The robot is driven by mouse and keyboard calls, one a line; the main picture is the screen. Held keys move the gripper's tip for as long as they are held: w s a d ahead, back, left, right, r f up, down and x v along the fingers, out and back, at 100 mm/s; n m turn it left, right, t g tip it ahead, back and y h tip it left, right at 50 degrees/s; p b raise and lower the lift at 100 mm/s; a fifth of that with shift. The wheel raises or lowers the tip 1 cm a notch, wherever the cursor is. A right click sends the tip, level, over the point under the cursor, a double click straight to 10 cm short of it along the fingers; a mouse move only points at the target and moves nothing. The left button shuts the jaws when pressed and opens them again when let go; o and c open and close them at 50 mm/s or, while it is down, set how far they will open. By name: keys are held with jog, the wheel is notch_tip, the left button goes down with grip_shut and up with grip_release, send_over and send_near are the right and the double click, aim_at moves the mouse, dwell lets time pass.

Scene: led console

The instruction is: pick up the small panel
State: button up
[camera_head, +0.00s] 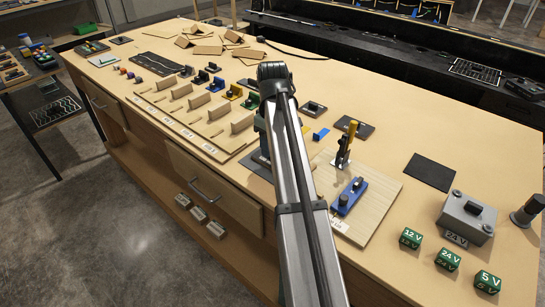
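I cannot tell for certain which piece is the small panel. A small flat blue piece (321,134) lies on the table just right of my arm. Several small upright wooden panels (218,110) stand in rows on a light board left of my arm. A blue block fixture (348,196) and a clamp with black and yellow handles (345,145) sit on a wooden board (377,190) right of my arm. My arm reaches from the bottom edge to the table's middle. My gripper is not visible; the arm hides what lies behind it.
Dark flat mats (430,172) lie on the table. A grey box labelled 24V (466,217) stands at the right, with green voltage blocks (448,260) in front. Several small coloured clips (234,91) stand left of my arm. Loose wooden pieces (207,50) lie at the back.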

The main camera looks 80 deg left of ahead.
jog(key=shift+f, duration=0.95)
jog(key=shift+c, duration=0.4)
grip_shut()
